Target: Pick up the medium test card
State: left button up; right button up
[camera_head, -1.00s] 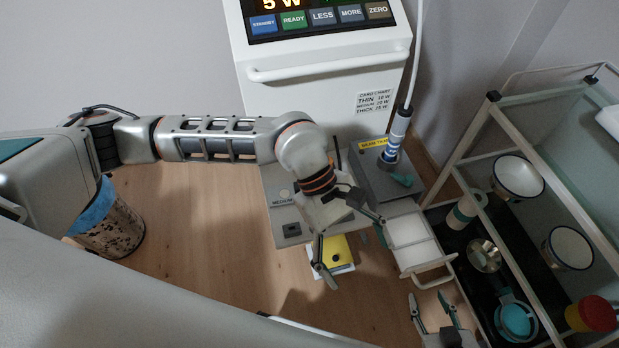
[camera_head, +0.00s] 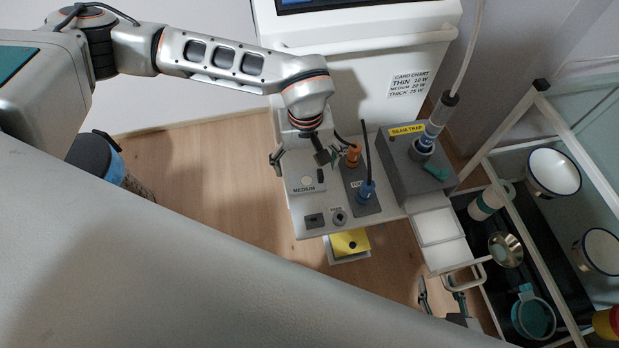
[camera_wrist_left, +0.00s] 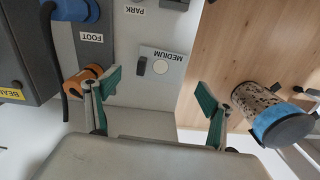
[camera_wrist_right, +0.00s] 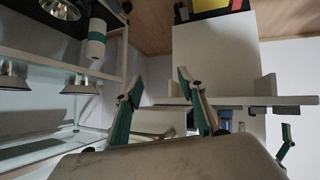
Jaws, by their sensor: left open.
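The medium test card is in a light square marked MEDIUM with a pale disc and a small dark upright tab, on the shelf's left part (camera_head: 306,182); whether the card is the square or the tab piece I cannot tell. My left gripper (camera_head: 299,156) is open and empty, above and behind that square. In the left wrist view the MEDIUM square (camera_wrist_left: 162,66) lies just beyond the spread fingertips (camera_wrist_left: 159,90), apart from them. My right gripper (camera_head: 442,293) is open and empty, low beside the trolley; its fingers also show in the right wrist view (camera_wrist_right: 160,84).
Beside the square stand orange (camera_head: 354,156) and blue (camera_head: 366,190) plugs with upright cables. Right of them is the grey beam trap box (camera_head: 405,165). A yellow pad (camera_head: 349,242) is below the shelf front. The trolley (camera_head: 560,120) with bowls stands right.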

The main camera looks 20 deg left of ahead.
aim_at(306, 180)
pick_arm(q)
notch_tip(306, 180, down, 5)
jog(key=shift+r+b, duration=0.2)
jog(key=shift+b, duration=0.35)
jog(key=shift+r, duration=0.15)
jog(key=shift+a, duration=0.1)
grip_shut()
